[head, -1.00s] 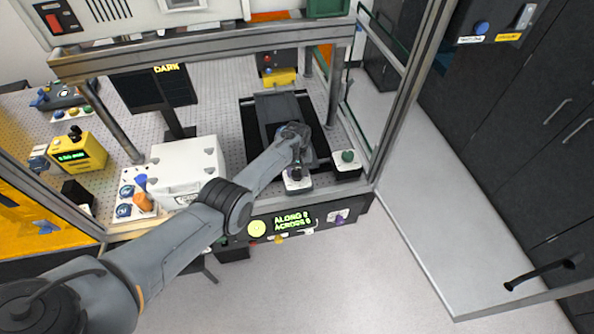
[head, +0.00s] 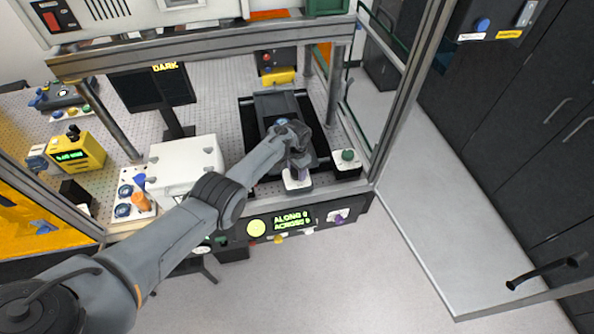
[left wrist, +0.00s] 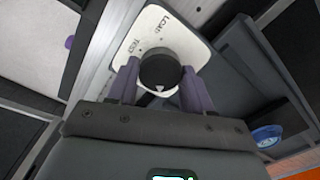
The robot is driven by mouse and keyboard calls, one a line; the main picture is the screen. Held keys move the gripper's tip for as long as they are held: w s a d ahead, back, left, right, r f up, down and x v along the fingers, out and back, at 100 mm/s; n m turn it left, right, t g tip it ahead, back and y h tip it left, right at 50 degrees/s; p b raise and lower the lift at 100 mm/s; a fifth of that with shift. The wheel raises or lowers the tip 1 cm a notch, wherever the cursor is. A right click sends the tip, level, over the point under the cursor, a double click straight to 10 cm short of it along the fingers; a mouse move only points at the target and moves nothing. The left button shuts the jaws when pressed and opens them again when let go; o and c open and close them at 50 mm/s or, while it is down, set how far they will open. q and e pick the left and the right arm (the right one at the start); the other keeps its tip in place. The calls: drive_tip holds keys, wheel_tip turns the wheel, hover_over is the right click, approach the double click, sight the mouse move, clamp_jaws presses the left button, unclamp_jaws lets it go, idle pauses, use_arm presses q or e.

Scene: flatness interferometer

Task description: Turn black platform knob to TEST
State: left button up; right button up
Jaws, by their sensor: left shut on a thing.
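The black platform knob (left wrist: 159,69) sits on a white plate (left wrist: 181,37) lettered LOAD and TEST in the left wrist view. A small pale triangle on the knob faces the lower edge of that view, on the side away from the lettering. My left gripper (left wrist: 159,81) is shut on the knob, with one purple finger on each side. In the head view, my left gripper (head: 298,178) is over the white plate (head: 297,186) at the bench's front edge and hides the knob. My right gripper is not in view.
A green knob (head: 347,155) on another white plate stands just right of my left gripper. A dark platform (head: 279,104) lies behind it. A white box (head: 184,161) is to the left. A metal frame post (head: 411,88) rises at the right.

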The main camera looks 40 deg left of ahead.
use_arm(q)
drive_tip(key=m+b, duration=0.1)
drive_tip(key=m, duration=0.5)
drive_tip(key=m+b, duration=0.2)
drive_tip(key=m, duration=0.3)
drive_tip(key=shift+f+m+b, duration=0.1)
drive_tip(key=shift+m+b, duration=0.2)
drive_tip(key=shift+m, duration=0.1)
drive_tip(key=m+b, duration=0.3)
drive_tip(key=m, duration=0.3)
drive_tip(key=shift+s, duration=0.1)
drive_tip(key=m+b, duration=0.3)
drive_tip(key=m, duration=0.3)
drive_tip(key=shift+b, duration=0.3)
drive_tip(key=o, duration=1)
drive_tip(key=shift+o, duration=0.2)
drive_tip(key=shift+r, duration=0.2)
